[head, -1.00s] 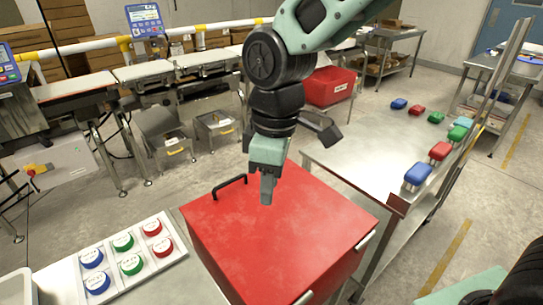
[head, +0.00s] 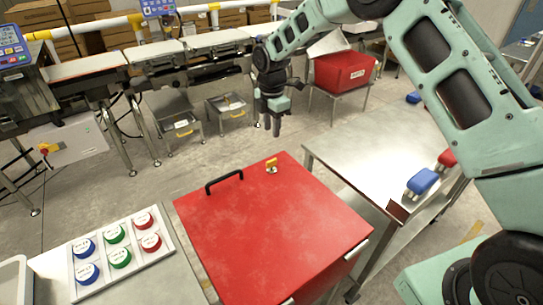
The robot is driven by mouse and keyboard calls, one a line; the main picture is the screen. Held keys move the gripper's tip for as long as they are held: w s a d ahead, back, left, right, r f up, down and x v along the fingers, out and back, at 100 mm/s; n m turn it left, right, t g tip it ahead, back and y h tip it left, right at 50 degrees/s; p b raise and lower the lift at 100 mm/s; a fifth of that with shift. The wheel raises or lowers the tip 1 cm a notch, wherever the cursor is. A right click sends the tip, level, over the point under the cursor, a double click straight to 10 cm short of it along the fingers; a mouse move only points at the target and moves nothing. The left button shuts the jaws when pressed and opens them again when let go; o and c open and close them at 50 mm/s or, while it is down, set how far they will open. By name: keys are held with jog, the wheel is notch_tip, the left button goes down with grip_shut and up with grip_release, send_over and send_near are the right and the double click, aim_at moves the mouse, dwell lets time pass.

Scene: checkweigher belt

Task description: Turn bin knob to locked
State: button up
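The red bin (head: 275,225) stands in front of me with its flat lid shut and a black handle (head: 224,181) near the lid's far left edge. A small yellow knob (head: 271,165) sits at the lid's far edge, right of the handle. It is too small to tell whether it is turned to locked. My gripper (head: 271,132) points down above and apparently beyond the knob, apart from it. Its fingers look close together, and I cannot tell whether they are open or shut. Nothing shows in them.
A white tray of red, green and blue round pieces (head: 164,261) lies at the front left. A metal table (head: 370,150) with blue and red pieces stands on the right. Conveyors (head: 195,47) run along the back, with a red tub (head: 343,72) near their right end.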

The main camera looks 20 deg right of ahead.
aim_at(272, 160)
notch_tip(272, 160, down, 13)
jog(key=p, duration=0.3)
grip_shut()
